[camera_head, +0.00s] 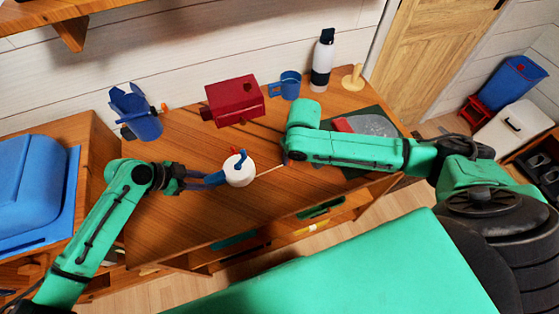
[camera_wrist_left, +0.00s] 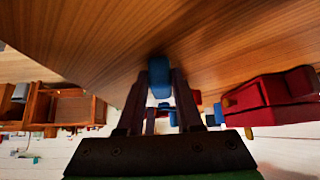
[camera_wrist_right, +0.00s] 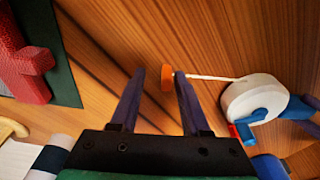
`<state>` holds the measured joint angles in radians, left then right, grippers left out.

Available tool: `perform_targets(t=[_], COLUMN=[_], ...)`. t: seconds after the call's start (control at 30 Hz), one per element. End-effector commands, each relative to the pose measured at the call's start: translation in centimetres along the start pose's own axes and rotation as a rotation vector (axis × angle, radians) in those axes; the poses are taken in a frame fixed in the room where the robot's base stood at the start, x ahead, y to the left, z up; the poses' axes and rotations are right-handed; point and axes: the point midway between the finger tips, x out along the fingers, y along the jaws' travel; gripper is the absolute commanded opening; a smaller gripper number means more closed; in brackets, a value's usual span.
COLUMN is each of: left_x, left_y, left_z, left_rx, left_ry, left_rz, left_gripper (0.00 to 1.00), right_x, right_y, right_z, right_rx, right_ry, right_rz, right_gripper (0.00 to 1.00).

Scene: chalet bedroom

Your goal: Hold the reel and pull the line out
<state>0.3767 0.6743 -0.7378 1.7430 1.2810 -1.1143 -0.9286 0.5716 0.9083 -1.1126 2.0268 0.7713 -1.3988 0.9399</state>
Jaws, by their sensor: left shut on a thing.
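The reel has a white drum (camera_head: 239,176) with a blue crank and a blue handle (camera_head: 211,179). It is over the wooden desk. My left gripper (camera_head: 196,181) is shut on the blue handle, which also shows between its fingers in the left wrist view (camera_wrist_left: 160,82). The pale line (camera_head: 268,170) runs out from the drum to the right. In the right wrist view, it ends in an orange tab (camera_wrist_right: 167,78). My right gripper (camera_wrist_right: 160,75) is open, with the tab between its fingertips, nearer the right finger. Its fingers are mostly hidden in the head view.
A red box (camera_head: 233,100), a blue mug (camera_head: 290,84), a bottle (camera_head: 322,62), a wooden stand (camera_head: 353,79) and a blue holder (camera_head: 140,122) stand along the desk's back. A dark mat (camera_head: 385,118) lies at right. A drawer (camera_head: 300,226) is open at the front.

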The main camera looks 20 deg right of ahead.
Motion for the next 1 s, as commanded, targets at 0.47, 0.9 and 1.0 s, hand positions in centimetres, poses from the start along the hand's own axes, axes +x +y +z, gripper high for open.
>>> perform_targets(t=[0.47, 0.9, 1.0], left_x=[0.2, 0.2, 0.2], left_y=[0.2, 0.3, 0.3], left_z=[-0.1, -0.1, -0.1], left_rx=[0.001, 0.001, 0.001], left_ry=[0.002, 0.003, 0.004], left_rz=[0.006, 0.007, 0.007], left_gripper=[0.0, 0.0, 0.0], right_x=[-3.1, -6.0, -6.0], right_y=[-0.4, -0.4, -0.4], right_z=[-0.1, 0.0, 0.0], right_rx=[-0.003, -0.004, -0.004], right_ry=[0.004, 0.001, 0.001], right_rz=[-0.01, -0.01, -0.01], right_gripper=[0.47, 0.47, 0.47])
